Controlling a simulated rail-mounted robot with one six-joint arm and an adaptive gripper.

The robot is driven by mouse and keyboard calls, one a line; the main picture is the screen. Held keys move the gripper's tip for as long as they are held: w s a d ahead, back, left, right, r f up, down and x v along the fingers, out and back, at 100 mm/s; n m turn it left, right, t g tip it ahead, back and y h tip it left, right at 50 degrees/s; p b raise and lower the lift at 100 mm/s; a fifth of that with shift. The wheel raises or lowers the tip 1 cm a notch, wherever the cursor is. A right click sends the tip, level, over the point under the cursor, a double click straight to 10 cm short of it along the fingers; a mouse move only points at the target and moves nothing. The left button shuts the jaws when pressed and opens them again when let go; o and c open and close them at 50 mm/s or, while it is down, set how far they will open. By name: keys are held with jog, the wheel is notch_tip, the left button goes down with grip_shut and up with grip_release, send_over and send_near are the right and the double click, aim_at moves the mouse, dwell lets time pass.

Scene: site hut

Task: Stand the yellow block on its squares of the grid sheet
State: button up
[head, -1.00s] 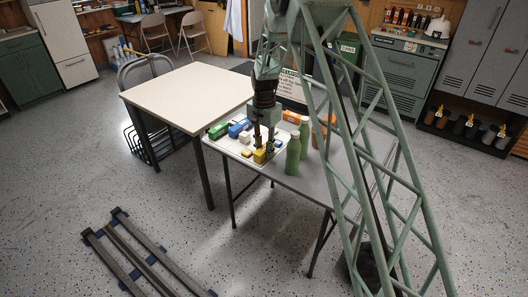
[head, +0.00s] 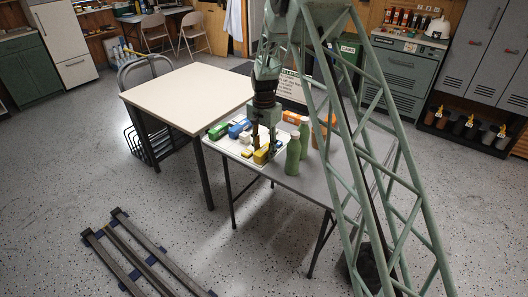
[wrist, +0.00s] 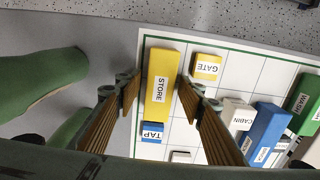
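The yellow block marked STORE (wrist: 160,85) rests on the white grid sheet (wrist: 268,72), along its left edge in the wrist view. In the head view the block (head: 261,156) sits at the sheet's near right corner. My gripper (wrist: 158,88) is open, with one finger on each side of the block. A gap shows between the left finger and the block; the right finger is close to it, and I cannot tell whether they touch. In the head view my gripper (head: 264,147) is low over the sheet.
A small yellow GATE block (wrist: 206,67), a blue-and-white TAP block (wrist: 152,132), a white CABIN block (wrist: 237,115), a blue block (wrist: 265,128) and a green WASH block (wrist: 304,104) are on the sheet. Green bottles (head: 293,155) stand close beside it on the grey table (head: 320,185).

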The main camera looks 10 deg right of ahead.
aim_at(264, 149)
notch_tip(264, 149, up, 10)
jog(key=shift+r+p, duration=0.15)
jog(key=shift+p, duration=0.9)
jog(key=shift+r, duration=0.8)
jog(key=shift+r, duration=0.1)
